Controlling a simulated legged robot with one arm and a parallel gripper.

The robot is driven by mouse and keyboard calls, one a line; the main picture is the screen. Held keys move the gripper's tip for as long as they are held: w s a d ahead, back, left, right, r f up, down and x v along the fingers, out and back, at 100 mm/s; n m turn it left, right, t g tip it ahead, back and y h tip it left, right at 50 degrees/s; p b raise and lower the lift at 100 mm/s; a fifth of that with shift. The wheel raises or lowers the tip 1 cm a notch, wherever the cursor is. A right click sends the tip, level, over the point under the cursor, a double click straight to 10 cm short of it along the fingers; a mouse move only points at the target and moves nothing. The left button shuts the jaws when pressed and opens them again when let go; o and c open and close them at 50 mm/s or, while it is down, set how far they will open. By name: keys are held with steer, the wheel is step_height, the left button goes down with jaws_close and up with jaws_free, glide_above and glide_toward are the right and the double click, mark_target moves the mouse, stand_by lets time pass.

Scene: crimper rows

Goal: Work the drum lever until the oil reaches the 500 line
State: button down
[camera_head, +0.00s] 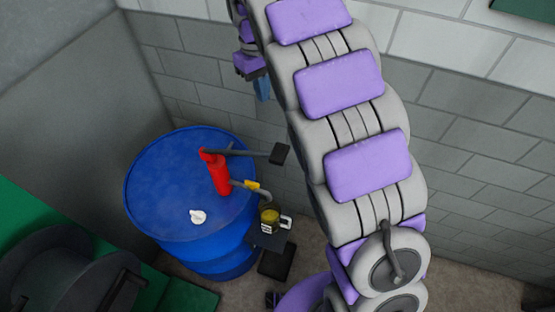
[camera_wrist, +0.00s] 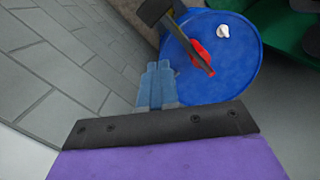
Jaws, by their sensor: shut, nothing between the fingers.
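A blue drum (camera_head: 170,165) stands against the grey wall with a red pump (camera_head: 216,174) on its top. The pump's dark lever (camera_head: 245,153) reaches out to the right and ends in a black grip (camera_head: 279,153). A spout with a yellow band (camera_head: 252,185) leads to a jug (camera_head: 269,217) of yellowish oil on a small dark stand. The oil line is too small to read. My gripper (camera_head: 263,90) is above and beyond the lever, apart from it. In the wrist view its blue fingers (camera_wrist: 155,84) are together and empty, with the lever (camera_wrist: 180,35) ahead.
A white cap-like object (camera_head: 198,216) lies on the drum top. A dark reel-like object (camera_head: 70,275) and green surface (camera_head: 35,220) are at the lower left. Brick wall (camera_head: 470,120) runs behind; my arm covers part of it.

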steer(key=shift+d, duration=0.3)
steer(key=p, duration=0.2)
glide_toward(279, 151)
steer(key=shift+r, duration=0.25)
stand_by(0.3)
steer(key=shift+f, duration=0.15)
steer(key=shift+s+d+f+b, duration=0.1)
steer(key=shift+f+b, duration=0.5)
steer(key=shift+f, duration=1.1)
steer(key=shift+s+d+f+b, duration=0.15)
steer(key=shift+f+b, duration=0.45)
steer(key=shift+f, duration=1.05)
